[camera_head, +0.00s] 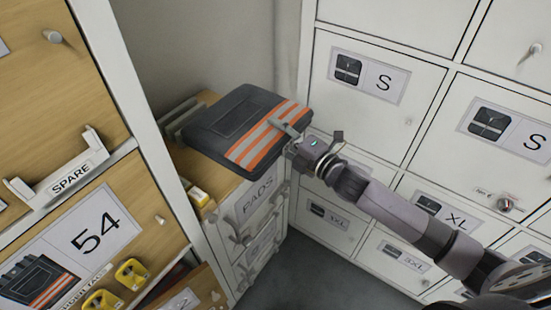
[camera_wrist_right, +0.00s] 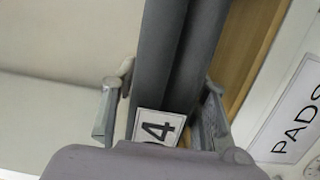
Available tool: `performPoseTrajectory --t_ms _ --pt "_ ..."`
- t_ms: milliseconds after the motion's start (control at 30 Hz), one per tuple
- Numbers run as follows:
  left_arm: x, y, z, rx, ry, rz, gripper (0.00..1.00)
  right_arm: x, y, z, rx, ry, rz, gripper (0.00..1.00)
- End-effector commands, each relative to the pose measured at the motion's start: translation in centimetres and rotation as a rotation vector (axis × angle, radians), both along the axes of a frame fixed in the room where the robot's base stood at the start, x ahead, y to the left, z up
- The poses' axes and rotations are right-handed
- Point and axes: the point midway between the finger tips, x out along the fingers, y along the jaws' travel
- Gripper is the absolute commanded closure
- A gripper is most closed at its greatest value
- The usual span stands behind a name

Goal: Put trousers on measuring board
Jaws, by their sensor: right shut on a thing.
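The trousers (camera_head: 222,118) are a dark folded bundle with orange and silver stripes at one end, over the wooden-topped cabinet in the head view. My right gripper (camera_head: 298,137) is shut on their striped edge. In the right wrist view the dark folded trousers (camera_wrist_right: 178,50) run between the two fingers, with a white tag (camera_wrist_right: 158,127) reading 4. I cannot tell whether the trousers touch the cabinet top. No measuring board can be made out for sure. My left gripper is not in view.
White lockers (camera_head: 383,123) marked with sizes rise at the right. A wooden locker front marked 54 (camera_head: 97,232) stands at the left.

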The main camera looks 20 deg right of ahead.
Motion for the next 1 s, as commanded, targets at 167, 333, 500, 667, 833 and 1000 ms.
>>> performPoseTrajectory --t_ms 167,333,500,667,833,1000 --pt "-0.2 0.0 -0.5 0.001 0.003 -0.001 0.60 0.0 0.1 -3.3 0.005 -0.004 0.001 1.00" --pt "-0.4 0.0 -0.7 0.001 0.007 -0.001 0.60 0.1 0.1 -4.5 0.004 -0.007 0.002 1.00" --pt "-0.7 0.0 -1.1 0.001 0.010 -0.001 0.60 0.0 0.1 -6.6 0.005 -0.003 0.001 1.00" --pt "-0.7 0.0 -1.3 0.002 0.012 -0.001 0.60 0.1 0.1 -8.4 0.004 -0.006 0.001 1.00" --pt "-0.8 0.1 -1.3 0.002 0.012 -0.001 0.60 0.0 0.1 -8.7 0.003 -0.008 0.003 1.00" --pt "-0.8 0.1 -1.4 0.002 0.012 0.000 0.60 0.0 0.1 -8.7 0.003 -0.008 0.003 1.00"
